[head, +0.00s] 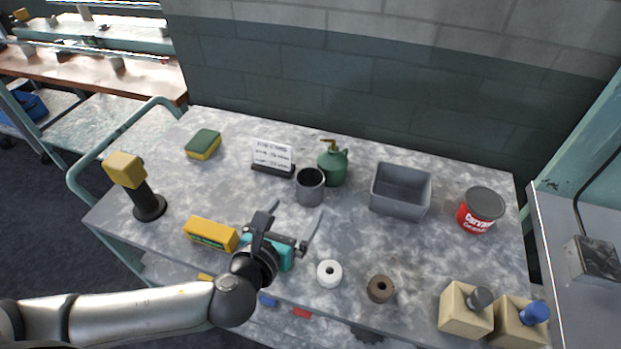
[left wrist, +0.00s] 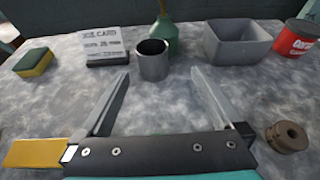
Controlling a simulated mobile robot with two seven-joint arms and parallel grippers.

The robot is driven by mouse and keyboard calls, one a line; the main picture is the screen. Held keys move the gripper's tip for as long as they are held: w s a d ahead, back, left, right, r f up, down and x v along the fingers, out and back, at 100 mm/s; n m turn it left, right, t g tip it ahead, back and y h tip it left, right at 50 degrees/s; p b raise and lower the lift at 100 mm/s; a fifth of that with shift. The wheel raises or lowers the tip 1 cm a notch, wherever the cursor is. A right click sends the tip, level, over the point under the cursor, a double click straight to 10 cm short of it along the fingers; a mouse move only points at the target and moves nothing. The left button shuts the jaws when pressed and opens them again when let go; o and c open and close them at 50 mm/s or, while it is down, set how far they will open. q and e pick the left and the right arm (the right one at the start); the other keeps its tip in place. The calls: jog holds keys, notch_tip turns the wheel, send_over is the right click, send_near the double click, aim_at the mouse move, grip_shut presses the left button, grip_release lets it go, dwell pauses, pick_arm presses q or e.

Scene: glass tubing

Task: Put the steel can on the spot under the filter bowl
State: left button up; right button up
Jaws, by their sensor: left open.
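The steel can (head: 310,188) is a dark grey, open-topped cylinder standing upright on the mottled grey bench top. My left gripper (head: 299,209) is open and empty, just on the near side of the can. In the left wrist view the can (left wrist: 153,66) stands beyond and between the spread fingertips (left wrist: 160,76). The fingers appear not to touch it. I cannot make out a filter bowl or a marked spot under one in either view. My right gripper is not in view.
A green oil can (head: 333,167) stands close behind the can on its right. A sign card (head: 272,155) is at its left, a grey bin (head: 401,206) to the right. A yellow box (head: 211,234), white roll (head: 329,273) and brown spool (head: 380,289) lie nearer.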

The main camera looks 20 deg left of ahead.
aim_at(306, 194)
pick_arm(q)
jog(key=shift+s+a+f+y, duration=0.35)
jog(key=shift+s+y, duration=0.05)
jog(key=shift+s, duration=0.1)
jog(key=shift+w+a+f+g, duration=0.1)
jog(key=shift+f+g, duration=0.1)
jog(key=shift+g, duration=0.1)
jog(key=b+x, duration=0.2)
jog(key=x, duration=0.7)
jog(key=shift+w+f, duration=0.1)
jog(key=shift+w, duration=0.25)
jog(key=shift+b+x, duration=0.8)
jog(key=shift+x, duration=1.8)
jog(key=c, duration=1.5)
